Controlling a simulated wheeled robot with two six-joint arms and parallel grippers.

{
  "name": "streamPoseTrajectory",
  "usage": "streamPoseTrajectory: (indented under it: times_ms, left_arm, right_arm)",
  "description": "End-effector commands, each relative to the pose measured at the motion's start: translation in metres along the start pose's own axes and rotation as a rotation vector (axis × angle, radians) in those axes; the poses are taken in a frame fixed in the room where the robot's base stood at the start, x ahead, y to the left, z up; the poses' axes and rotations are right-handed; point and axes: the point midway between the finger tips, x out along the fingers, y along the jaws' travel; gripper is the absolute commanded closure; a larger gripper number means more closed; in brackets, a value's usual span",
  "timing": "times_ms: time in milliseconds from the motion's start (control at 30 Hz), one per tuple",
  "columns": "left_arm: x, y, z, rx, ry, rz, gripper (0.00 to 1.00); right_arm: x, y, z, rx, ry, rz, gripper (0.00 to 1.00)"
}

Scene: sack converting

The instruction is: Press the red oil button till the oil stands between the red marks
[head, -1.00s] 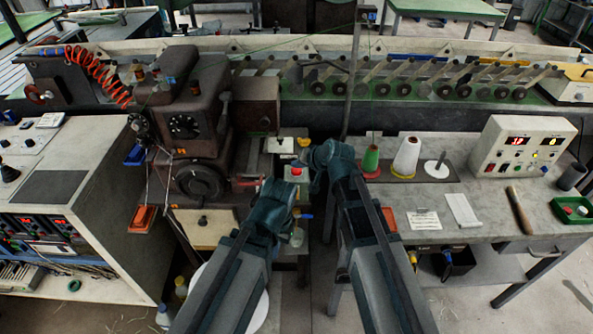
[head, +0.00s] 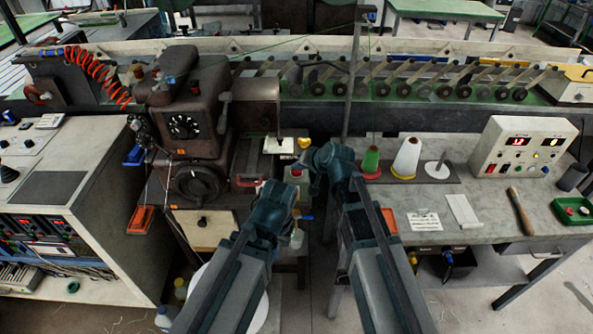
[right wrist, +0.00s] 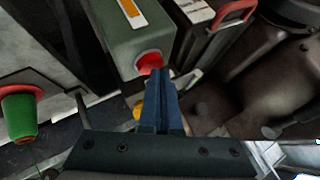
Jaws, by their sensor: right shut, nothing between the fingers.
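The red oil button (right wrist: 149,63) sits in a pale ring on the end of a grey-green box (right wrist: 137,36) in the right wrist view. It also shows small in the head view (head: 296,172). An orange strip in a white frame (right wrist: 131,12) is on top of the box; I cannot make out an oil level or red marks. My right gripper (right wrist: 164,72) is shut and empty, its tips at the button's edge; I cannot tell whether they touch it. In the head view, my left gripper (head: 262,187) is near the box's left side, mostly hidden by its arm.
A brown machine (head: 196,125) stands left of the box. A table on the right holds a green cone (head: 371,160), a white cone (head: 407,156) and a control box with red displays (head: 522,146). A dark upright post (head: 353,80) stands behind my right arm.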

Motion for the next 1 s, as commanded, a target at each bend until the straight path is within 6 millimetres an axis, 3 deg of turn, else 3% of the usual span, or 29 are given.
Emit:
streamPoseTrajectory:
  times_ms: [1000]
  left_arm:
    - [0.009, 0.0009, -0.0005, 0.0, 0.0, 0.0, 1.0]
  right_arm:
    - [0.0063, 0.0045, 0.0054, -0.001, -0.003, 0.001, 1.0]
